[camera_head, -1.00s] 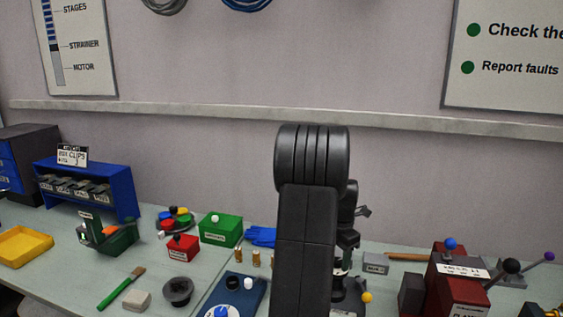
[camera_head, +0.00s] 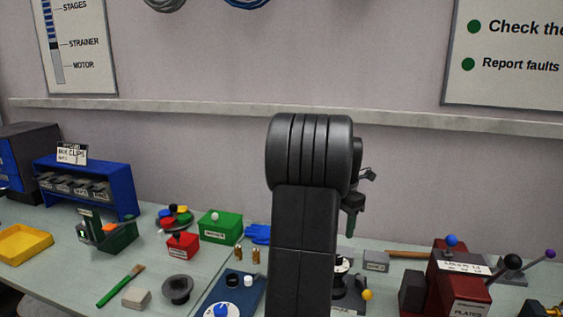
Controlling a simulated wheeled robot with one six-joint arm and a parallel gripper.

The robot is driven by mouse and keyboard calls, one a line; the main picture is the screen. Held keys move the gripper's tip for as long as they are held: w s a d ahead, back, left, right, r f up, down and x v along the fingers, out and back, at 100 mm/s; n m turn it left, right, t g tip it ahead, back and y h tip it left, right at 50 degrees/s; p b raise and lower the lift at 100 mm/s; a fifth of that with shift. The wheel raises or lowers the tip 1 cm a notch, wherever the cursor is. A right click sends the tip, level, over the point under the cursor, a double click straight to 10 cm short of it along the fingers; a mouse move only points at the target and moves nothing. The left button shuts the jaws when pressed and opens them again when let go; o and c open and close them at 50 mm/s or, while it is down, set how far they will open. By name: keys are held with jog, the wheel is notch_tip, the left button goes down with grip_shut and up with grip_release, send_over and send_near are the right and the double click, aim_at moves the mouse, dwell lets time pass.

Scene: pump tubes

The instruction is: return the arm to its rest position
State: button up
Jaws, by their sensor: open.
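My arm (camera_head: 305,215) stands upright in the middle of the view, with its black elbow at the top in front of the wall. My gripper (camera_head: 356,203) shows only in part, just right of the arm and behind it. It is open, and I see nothing held in it. It is above the bench, over the dark base with a yellow knob (camera_head: 366,295). The arm hides part of the bench and much of the wrist.
Left of the arm are a blue tray (camera_head: 236,292), a green box (camera_head: 219,228), a red box (camera_head: 182,247) and a blue rack (camera_head: 86,186).

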notch_tip(320, 180, down, 10)
jog(key=shift+f+p, duration=0.2)
jog(key=shift+p, duration=0.35)
jog(key=shift+m, duration=0.4)
jog(key=m, duration=0.4)
jog(key=shift+m, duration=0.4)
jog(key=m, duration=1.5)
jog(key=shift+m+p, duration=0.4)
jog(key=shift+s, duration=0.1)
